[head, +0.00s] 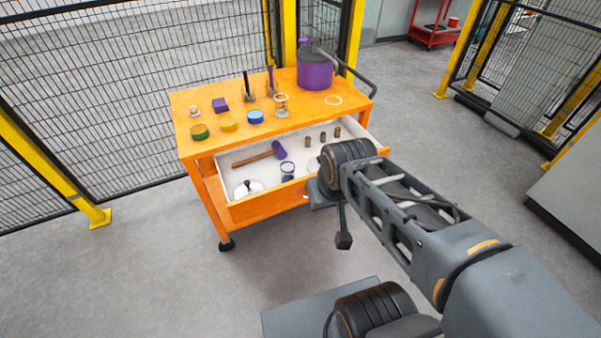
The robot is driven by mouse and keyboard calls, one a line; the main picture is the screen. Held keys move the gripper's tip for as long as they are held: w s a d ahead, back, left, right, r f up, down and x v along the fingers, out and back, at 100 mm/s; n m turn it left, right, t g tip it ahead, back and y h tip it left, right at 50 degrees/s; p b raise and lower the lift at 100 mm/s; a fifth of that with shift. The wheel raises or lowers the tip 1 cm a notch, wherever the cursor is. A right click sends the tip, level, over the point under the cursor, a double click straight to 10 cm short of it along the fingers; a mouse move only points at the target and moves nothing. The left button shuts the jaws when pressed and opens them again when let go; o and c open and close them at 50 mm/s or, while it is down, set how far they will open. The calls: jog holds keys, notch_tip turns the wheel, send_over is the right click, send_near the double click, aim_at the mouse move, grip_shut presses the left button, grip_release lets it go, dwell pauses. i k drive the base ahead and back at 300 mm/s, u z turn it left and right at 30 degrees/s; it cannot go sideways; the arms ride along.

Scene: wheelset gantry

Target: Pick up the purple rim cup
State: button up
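A small clear cup with a dark, bluish-purple rim (287,171) stands in the open drawer (262,205) of the orange cart, near the drawer's front. It is the likeliest match for the purple rim cup, though its rim colour is hard to tell at this size. My arm reaches in from the lower right, and its far joint is to the right of the cup, in front of the drawer's right end. A dark end piece hangs below that joint, apart from the cup. My gripper's fingers cannot be made out clearly.
A purple-headed mallet (278,149), several small dark cylinders and a white disc with a black knob (248,188) share the drawer. The orange cart top (185,112) holds a purple jug (315,70), coloured round pieces and a purple block (220,105). Mesh fencing stands behind; floor at left is clear.

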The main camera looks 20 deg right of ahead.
aim_at(287, 168)
jog(key=k, duration=0.4)
jog(key=u, duration=0.25)
jog(key=i, duration=0.85)
jog(key=u, duration=1.05)
jog(key=i, duration=0.25)
jog(key=u, duration=0.2)
